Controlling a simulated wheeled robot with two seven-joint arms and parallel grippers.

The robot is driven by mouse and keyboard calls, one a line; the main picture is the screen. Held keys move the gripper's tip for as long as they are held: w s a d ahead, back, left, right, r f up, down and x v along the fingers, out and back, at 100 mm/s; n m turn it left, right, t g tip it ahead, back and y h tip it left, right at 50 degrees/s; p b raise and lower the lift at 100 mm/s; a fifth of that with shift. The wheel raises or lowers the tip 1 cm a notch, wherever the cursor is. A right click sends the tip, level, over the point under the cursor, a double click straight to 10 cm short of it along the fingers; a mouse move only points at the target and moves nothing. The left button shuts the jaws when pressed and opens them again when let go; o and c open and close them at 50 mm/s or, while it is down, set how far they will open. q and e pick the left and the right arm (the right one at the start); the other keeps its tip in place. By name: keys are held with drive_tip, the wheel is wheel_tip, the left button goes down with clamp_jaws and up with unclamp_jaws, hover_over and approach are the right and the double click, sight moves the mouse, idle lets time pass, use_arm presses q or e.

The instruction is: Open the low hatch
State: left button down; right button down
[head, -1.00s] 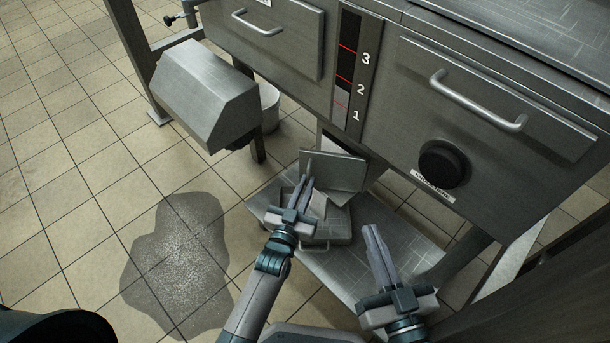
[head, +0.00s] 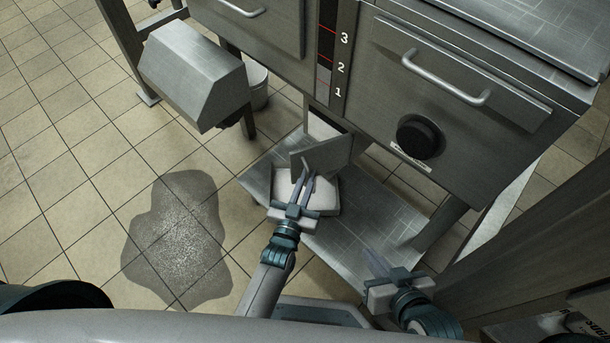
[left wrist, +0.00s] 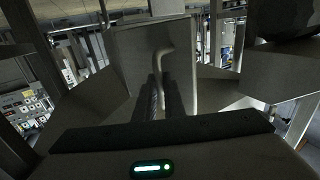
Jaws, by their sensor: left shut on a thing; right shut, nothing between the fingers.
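The low hatch (head: 328,154) is a small grey metal flap under the mixer body, above the low shelf. It stands swung out at an angle, with a gap behind it at the chute. In the left wrist view the hatch (left wrist: 128,45) fills the middle, with its curved bar handle (left wrist: 160,58) in front. My left gripper (head: 306,176) is at the hatch's near face, its fingers shut on the handle; the left fingers (left wrist: 163,82) hide part of the grip. My right gripper (head: 373,256) is shut and empty, over the front right of the shelf.
A grey metal shelf (head: 365,225) lies below, with a shallow pan (head: 322,198) under the hatch. A black knob (head: 420,137) and a drawer handle (head: 445,78) are on the right front. A post stands at right. A wet patch (head: 178,240) marks the left floor.

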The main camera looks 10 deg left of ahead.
use_arm(q)
drive_tip(key=shift+w+d+r, duration=0.2)
drive_tip(key=shift+d+r, duration=0.2)
drive_tip(key=c, duration=1.8)
unclamp_jaws()
drive_tip(key=shift+c, duration=0.2)
drive_tip(key=shift+f, duration=0.2)
use_arm(e)
drive_tip(key=shift+d, duration=0.15)
use_arm(q)
drive_tip(key=shift+s+a, duration=0.1)
drive_tip(key=shift+a, duration=0.05)
